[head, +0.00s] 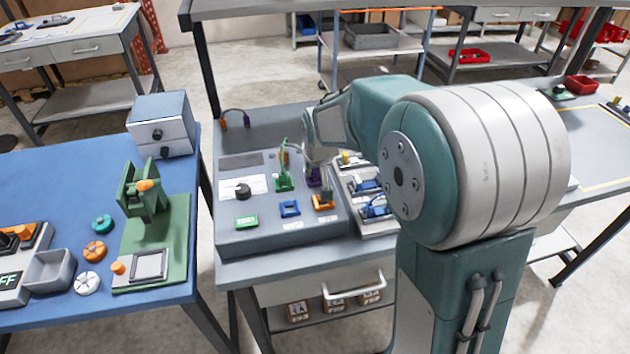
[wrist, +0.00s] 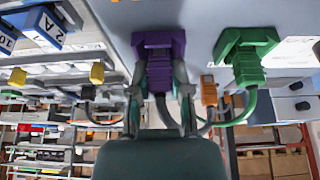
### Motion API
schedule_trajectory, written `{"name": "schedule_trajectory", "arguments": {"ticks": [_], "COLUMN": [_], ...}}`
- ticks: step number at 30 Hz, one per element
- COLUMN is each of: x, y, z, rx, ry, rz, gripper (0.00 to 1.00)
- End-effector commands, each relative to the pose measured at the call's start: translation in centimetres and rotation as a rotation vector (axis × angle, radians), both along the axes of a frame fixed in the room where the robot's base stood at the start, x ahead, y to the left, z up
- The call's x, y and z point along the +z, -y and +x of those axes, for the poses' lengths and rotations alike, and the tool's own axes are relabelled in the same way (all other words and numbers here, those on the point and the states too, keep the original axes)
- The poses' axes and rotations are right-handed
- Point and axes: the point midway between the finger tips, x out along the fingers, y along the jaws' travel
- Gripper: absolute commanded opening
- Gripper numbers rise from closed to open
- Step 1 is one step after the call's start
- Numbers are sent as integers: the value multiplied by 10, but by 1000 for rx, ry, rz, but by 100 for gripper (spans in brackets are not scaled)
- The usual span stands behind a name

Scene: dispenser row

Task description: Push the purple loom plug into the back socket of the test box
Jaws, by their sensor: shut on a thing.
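The purple loom plug (wrist: 160,55) is between the two fingers of my gripper (wrist: 160,85), which is shut on it. Its wide end is at the grey panel of the test box (wrist: 195,15); I cannot tell how deep it sits. In the head view the plug (head: 314,176) shows below my gripper (head: 315,160), over the right part of the test box (head: 240,240). The socket behind the plug is hidden. The green plug (head: 284,181) stands beside it to the left, with a green cable.
A blue socket (head: 289,208) and an orange socket (head: 323,201) lie nearer the front. A black knob (head: 242,190) and green display (head: 246,222) are on the left. A tray of blue parts (head: 372,205) stands close right. An orange plug (wrist: 209,92) is near my gripper.

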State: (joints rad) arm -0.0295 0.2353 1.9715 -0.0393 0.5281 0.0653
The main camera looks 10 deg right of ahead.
Motion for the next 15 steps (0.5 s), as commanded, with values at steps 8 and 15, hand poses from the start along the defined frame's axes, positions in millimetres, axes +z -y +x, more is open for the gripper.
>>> {"name": "schedule_trajectory", "arguments": {"ticks": [8,15], "x": [-16,-18], "y": [0,0], "z": [-5,-4], "rx": [0,0], "ry": [-30,-31], "rz": [-1,-1], "gripper": [0,0]}}
